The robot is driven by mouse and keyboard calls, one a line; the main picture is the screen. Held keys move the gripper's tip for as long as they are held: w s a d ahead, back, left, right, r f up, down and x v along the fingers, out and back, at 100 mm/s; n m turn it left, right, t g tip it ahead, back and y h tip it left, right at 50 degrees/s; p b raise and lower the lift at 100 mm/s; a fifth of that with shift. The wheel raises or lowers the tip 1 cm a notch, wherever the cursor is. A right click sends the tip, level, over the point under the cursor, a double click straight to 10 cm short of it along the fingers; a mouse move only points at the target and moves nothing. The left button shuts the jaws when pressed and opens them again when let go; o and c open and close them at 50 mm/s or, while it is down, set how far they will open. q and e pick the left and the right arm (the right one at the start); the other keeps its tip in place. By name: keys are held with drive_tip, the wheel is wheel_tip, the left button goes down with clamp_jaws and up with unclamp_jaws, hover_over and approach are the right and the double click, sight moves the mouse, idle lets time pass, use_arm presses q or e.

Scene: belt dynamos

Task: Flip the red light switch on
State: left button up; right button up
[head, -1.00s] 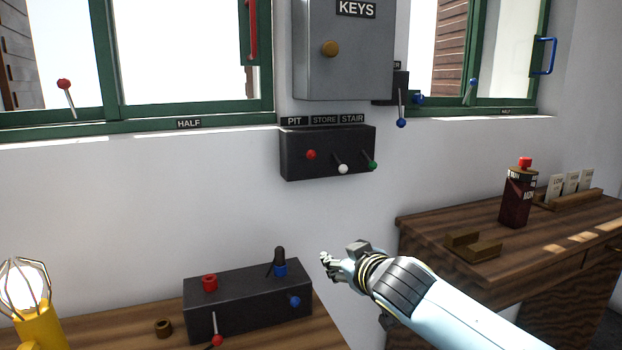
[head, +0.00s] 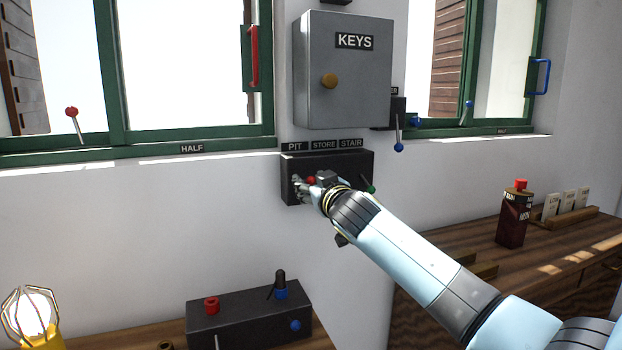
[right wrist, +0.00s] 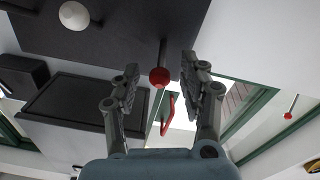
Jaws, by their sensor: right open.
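The dark switch box (head: 330,160) is on the wall under the labels PIT, STORE and STAIR. Its red-knobbed switch (head: 311,180), under PIT, is partly covered by my right gripper (head: 302,187). In the right wrist view the red knob (right wrist: 160,77) on its thin lever appears between the two spread fingers of my right gripper (right wrist: 160,72), with a gap visible on each side. The gripper is open; whether a finger touches the lever I cannot tell. The white knob (right wrist: 74,15) shows in the wrist view, but my gripper and arm hide it in the head view. My left gripper is out of view.
The green-knobbed switch (head: 369,187) is just right of my wrist. The grey KEYS cabinet (head: 342,95) juts out above the box. Below, a control box (head: 240,325) stands on a bench beside a yellow lamp (head: 30,315). Bare wall lies to the left.

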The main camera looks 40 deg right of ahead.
drive_tip(key=shift+w+d, duration=0.1)
drive_tip(key=shift+w, duration=0.35)
drive_tip(key=shift+c, duration=0.4)
clamp_jaws()
drive_tip(key=r+g+p, duration=0.1)
drive_tip(key=p, duration=0.6)
drive_tip(key=shift+w+r, duration=0.15)
drive_tip(key=shift+r, duration=0.05)
drive_tip(key=shift+f+g+p, duration=0.15)
drive_tip(key=shift+g+p, duration=0.15)
drive_tip(key=shift+p, duration=0.1)
drive_tip(key=shift+f, duration=0.1)
drive_tip(key=shift+o, duration=0.4)
unclamp_jaws()
